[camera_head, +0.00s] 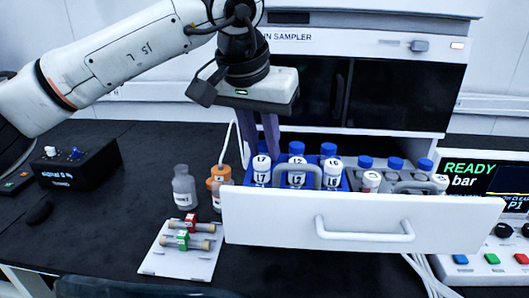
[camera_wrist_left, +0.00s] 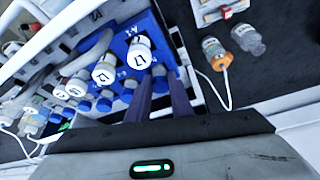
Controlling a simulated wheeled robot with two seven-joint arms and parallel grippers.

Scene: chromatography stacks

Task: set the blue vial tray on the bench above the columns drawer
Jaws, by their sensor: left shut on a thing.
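The blue vial tray (camera_head: 333,180) sits in the open white drawer (camera_head: 365,220) of the sampler, at its left end. It holds several white-labelled vials with blue caps and has a grey arched handle (camera_head: 306,170). It also shows in the left wrist view (camera_wrist_left: 121,48). My left gripper (camera_head: 271,150) reaches down from above at the tray's left rear part. Its purple fingers (camera_wrist_left: 162,88) are shut on the tray beside the vials; their tips are partly hidden. The columns drawer cannot be made out. My right gripper is in neither view.
A grey tray with blue-capped vials (camera_head: 396,175) fills the drawer's right side. Left of the drawer stand a clear bottle (camera_head: 184,188), an orange-capped bottle (camera_head: 217,183) and a white plate with columns (camera_head: 158,262). A black box (camera_head: 78,166) stands far left. Dark bench between is clear.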

